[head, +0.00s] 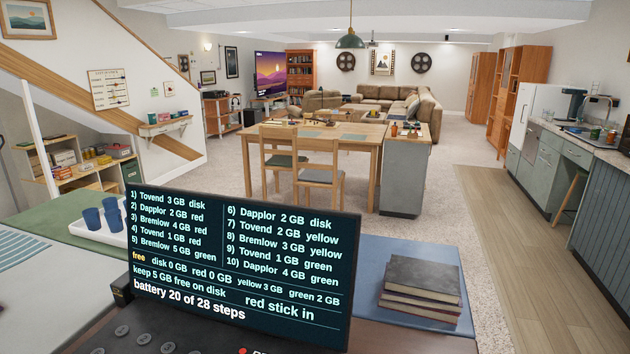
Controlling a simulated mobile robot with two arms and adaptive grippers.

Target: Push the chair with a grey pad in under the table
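A wooden chair with a light grey pad (325,176) stands at the near side of the wooden dining table (255,139). Its seat shows on the near side of the tabletop edge, and the dark screen in front hides part of its legs. A second wooden chair with a darker, greenish pad (288,160) stands to its left at the same side. I cannot tell how far either seat reaches under the table. Neither of my grippers is in view.
A dark screen with text (240,255) stands close in front, with a blue mat (385,262) and stacked books (421,288) to its right. A grey-green cabinet (404,180) adjoins the table's right end. Open carpet (222,170) lies left of the table.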

